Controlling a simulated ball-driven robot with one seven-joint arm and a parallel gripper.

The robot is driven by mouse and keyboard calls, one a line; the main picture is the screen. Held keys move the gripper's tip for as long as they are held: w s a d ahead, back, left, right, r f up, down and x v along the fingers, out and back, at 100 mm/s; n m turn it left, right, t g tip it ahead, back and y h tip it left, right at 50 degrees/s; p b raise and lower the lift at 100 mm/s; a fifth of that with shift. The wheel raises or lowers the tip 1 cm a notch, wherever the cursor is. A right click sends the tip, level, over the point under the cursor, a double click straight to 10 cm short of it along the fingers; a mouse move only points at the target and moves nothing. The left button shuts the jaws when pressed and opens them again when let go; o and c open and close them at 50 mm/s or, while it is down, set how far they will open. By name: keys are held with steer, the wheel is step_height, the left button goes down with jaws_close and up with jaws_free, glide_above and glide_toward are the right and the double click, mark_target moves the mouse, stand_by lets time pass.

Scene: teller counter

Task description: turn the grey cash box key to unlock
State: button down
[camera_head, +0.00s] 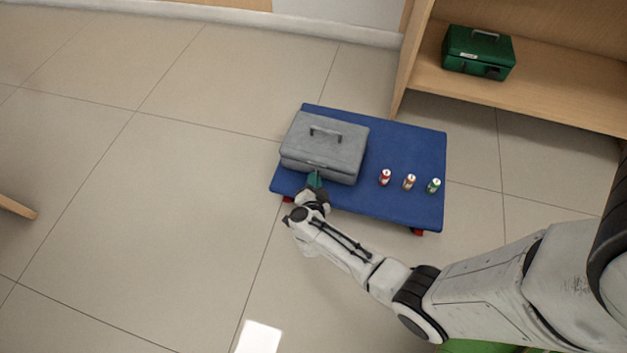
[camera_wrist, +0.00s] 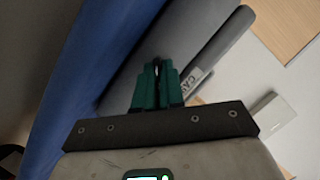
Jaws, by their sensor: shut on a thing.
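The grey cash box (camera_head: 322,141) sits closed on the left part of a blue platform, its handle on top. In the wrist view its grey front (camera_wrist: 190,45) fills the middle, with a partly hidden label (camera_wrist: 195,83) beside the fingers. My gripper (camera_head: 315,180) is at the front face of the box. In the wrist view its green fingers (camera_wrist: 157,70) are close together on a small dark thing at the box front, which appears to be the key. The key is mostly hidden by the fingers, and its turn angle cannot be told.
The blue platform (camera_head: 400,150) carries a red can (camera_head: 385,177), an orange can (camera_head: 409,182) and a green can (camera_head: 434,186) right of the box. A green cash box (camera_head: 478,52) stands on a wooden shelf (camera_head: 540,95) at the back right.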

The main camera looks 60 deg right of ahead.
steer(key=m+t+b, duration=0.2)
steer(key=m, duration=0.1)
steer(key=shift+f+m+h, duration=0.3)
steer(key=shift+s+d+m+t+h+b, duration=0.1)
steer(key=shift+m+t+h+b, duration=0.25)
steer(key=shift+m, duration=0.7)
steer(key=shift+m+t+h, duration=0.15)
steer(key=shift+m+t, duration=0.3)
steer(key=shift+m, duration=0.6)
steer(key=shift+f, duration=0.1)
steer(key=c, duration=1.2)
jaws_free()
steer(key=shift+c, duration=0.2)
steer(key=shift+s+a, duration=0.35)
steer(key=shift+a, duration=0.1)
steer(key=p+v, duration=0.2)
steer(key=v, duration=0.7)
steer(key=shift+s+a+p, duration=0.2)
steer(key=shift+a+p, duration=0.05)
steer(key=shift+p, duration=0.05)
